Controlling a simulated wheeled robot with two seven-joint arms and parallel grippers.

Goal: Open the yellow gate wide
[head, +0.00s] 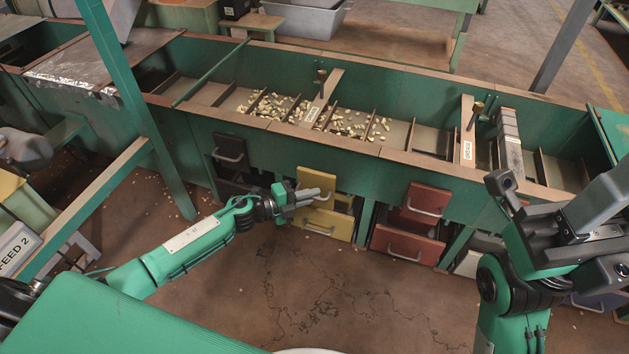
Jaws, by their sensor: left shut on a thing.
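The yellow gate (327,224) is in the row of gates along the front of the green hopper trough, left of the red one. Yellow panel shows at two levels, with a bare handle on the lower part. My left gripper (312,196) reaches in from the left and is shut at the upper part of the yellow gate, on what seems to be its handle. The fingers hide most of that handle, so I cannot see the exact grip. My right gripper (545,195) is raised at the right, apart from the gates; its jaw opening is unclear.
A red gate (408,243) stands right of the yellow one, and a black gate (230,152) stands left. The trough holds scattered nuts (350,124) between dividers. A green post (135,100) and rail stand at the left. The cracked brown floor ahead is clear.

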